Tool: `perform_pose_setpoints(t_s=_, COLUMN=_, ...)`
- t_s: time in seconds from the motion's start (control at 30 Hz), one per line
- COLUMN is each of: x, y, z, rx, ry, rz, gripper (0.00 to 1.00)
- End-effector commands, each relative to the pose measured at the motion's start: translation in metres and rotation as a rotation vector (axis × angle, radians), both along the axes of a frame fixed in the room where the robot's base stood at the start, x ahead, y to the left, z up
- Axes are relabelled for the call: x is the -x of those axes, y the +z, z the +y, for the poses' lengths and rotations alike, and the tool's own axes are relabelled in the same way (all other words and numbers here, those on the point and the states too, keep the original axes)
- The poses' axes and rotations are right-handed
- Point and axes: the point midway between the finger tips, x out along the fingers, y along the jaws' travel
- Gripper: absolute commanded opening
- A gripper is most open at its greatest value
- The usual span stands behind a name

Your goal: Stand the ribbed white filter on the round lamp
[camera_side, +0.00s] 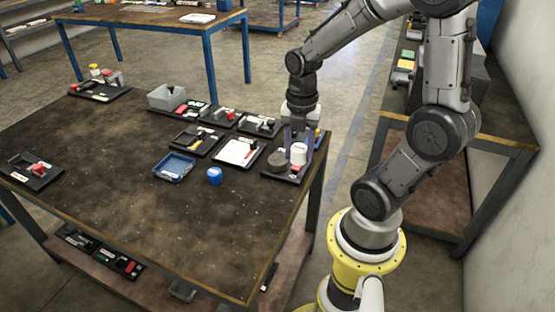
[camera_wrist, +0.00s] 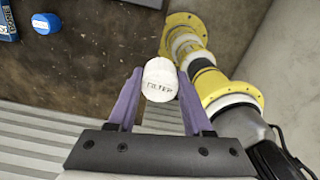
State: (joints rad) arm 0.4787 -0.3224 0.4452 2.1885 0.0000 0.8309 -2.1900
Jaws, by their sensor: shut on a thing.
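The white filter (camera_side: 298,154) is a short round piece, upright in the side view. It also shows in the wrist view (camera_wrist: 160,80), with "FILTER" printed on it. My gripper (camera_wrist: 158,84) is shut on it, one purple finger on each side. I cannot tell whether the filter touches the tray. A dark grey round piece (camera_side: 277,161) sits just left of the filter; I cannot tell whether it is the round lamp.
A blue round container (camera_side: 215,176) and a blue tray (camera_side: 173,167) stand left of my gripper. A white sheet on a black tray (camera_side: 238,152) is close by. A grey bin (camera_side: 167,97) and more black trays lie behind. The table's front is clear.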

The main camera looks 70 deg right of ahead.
Motion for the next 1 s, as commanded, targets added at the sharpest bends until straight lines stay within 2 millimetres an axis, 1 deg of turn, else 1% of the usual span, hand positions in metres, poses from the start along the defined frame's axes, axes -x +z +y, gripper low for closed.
perform_pose_setpoints(t_s=0.1, x=0.001, y=0.005, z=-0.010, rx=0.002, ry=0.122, rz=-0.002, gripper=0.00)
perform_pose_setpoints(t_s=0.17, x=0.003, y=0.008, z=-0.016, rx=0.002, ry=0.160, rz=-0.002, gripper=0.00)
perform_pose_setpoints(t_s=0.23, x=0.004, y=0.012, z=-0.026, rx=0.002, ry=0.129, rz=-0.002, gripper=0.00)
perform_pose_setpoints(t_s=0.37, x=0.007, y=0.012, z=-0.033, rx=0.000, ry=0.092, rz=0.000, gripper=0.00)
perform_pose_setpoints(t_s=0.43, x=0.004, y=0.010, z=-0.038, rx=-0.001, ry=0.085, rz=0.001, gripper=0.00)
perform_pose_setpoints(t_s=0.57, x=-0.014, y=-0.001, z=-0.051, rx=-0.003, ry=0.084, rz=0.003, gripper=0.00)
perform_pose_setpoints(t_s=0.87, x=-0.066, y=-0.030, z=-0.088, rx=-0.002, ry=0.084, rz=0.002, gripper=0.00)
perform_pose_setpoints(t_s=1.0, x=-0.082, y=-0.056, z=-0.100, rx=-0.004, ry=0.084, rz=0.004, gripper=0.00)
